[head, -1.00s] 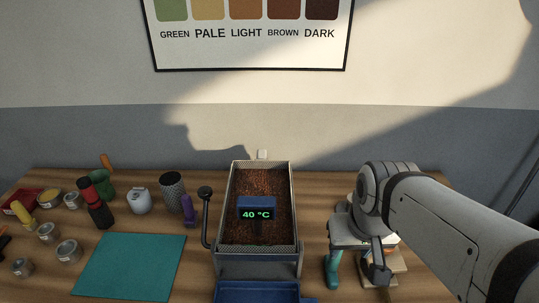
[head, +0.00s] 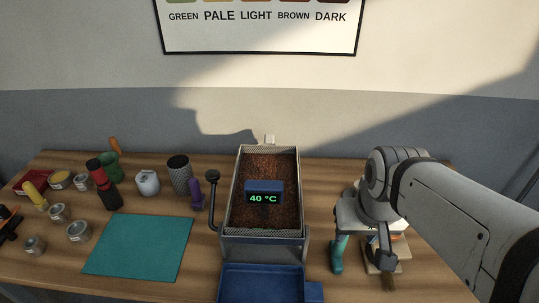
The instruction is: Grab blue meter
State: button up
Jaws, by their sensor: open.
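The blue meter (head: 263,186) shows "40 °C" in green digits. It sits over the dark brown beans in the roaster's mesh-sided tray (head: 240,205), near the tray's middle. Whether it touches the beans is hard to tell. My gripper (head: 362,262) points down over the right part of the table, right of the roaster and well apart from the meter. Its fingers are open, and nothing shows held between them. My own arm partly hides the things behind and below the gripper.
A blue bin (head: 262,283) stands at the roaster's front, and a black-knobbed lever (head: 213,190) at its left. A teal mat (head: 138,247) lies bare on the left. Tins, a red-black bottle (head: 103,187), a mesh cup (head: 179,174) and a purple item (head: 197,194) stand around it.

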aim_at(264, 193)
jog(key=u, duration=0.05)
jog(key=k, duration=0.5)
jog(key=z, duration=1.65)
jog(key=k, duration=0.9)
jog(key=u, duration=1.55)
jog(key=i, duration=1)
jog(key=u, duration=0.05)
